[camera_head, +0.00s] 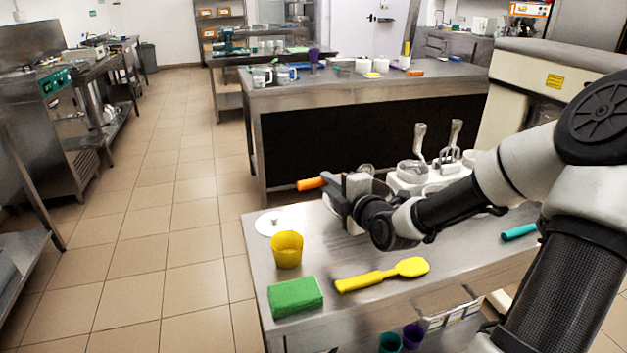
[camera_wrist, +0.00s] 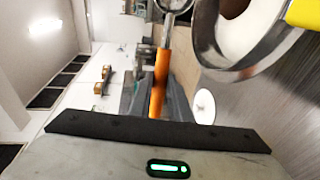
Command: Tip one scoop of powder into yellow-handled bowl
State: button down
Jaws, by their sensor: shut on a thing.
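My gripper (camera_head: 343,190) is shut on the orange handle (camera_head: 312,183) of a metal scoop, over the back of the near steel table. In the wrist view the orange handle (camera_wrist: 161,75) stands between my fingers, and the metal scoop head (camera_wrist: 174,5) is cut off by the top edge. A metal bowl (camera_wrist: 262,66) with a yellow handle (camera_wrist: 305,13) is at the upper right there, beside the scoop head and apart from it in the picture. Its interior looks pale. In the head view my gripper hides most of the bowl. I cannot tell whether the scoop holds powder.
A white machine with mixing tools (camera_head: 420,172) stands behind my arm. Tiled floor lies open on the left.

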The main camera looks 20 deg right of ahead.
jog(key=r+g+p, duration=0.1)
jog(key=g+p, duration=0.1)
jog(key=p, duration=0.3)
jog(key=w+r+g+p, duration=0.1)
jog(key=g+p, duration=0.2)
jog(key=p, duration=0.3)
jog(key=r+g+p, duration=0.1)
jog(key=g+p, duration=0.1)
jog(key=p, duration=0.3)
jog(key=shift+w+m+g+p, duration=0.25)
jog(key=shift+m+g+p, duration=0.05)
jog(key=shift+p, duration=0.1)
jog(key=g+p, duration=0.1)
jog(key=p, duration=0.2)
jog(key=g+p, duration=0.1)
jog(key=p, duration=0.2)
jog(key=shift+w+r+h, duration=0.25)
jog(key=shift+w+h, duration=0.05)
jog(key=g+p, duration=0.1)
jog(key=w+g+p, duration=0.1)
jog(key=p, duration=0.1)
jog(key=shift+r+g, duration=0.1)
jog(key=shift+g, duration=0.2)
jog(key=shift+w+f+m+g, duration=0.3)
jog(key=shift+g, duration=0.7)
jog(key=shift+w+r+g, duration=0.1)
jog(key=shift+r+g, duration=0.7)
jog(key=shift+r, duration=0.55)
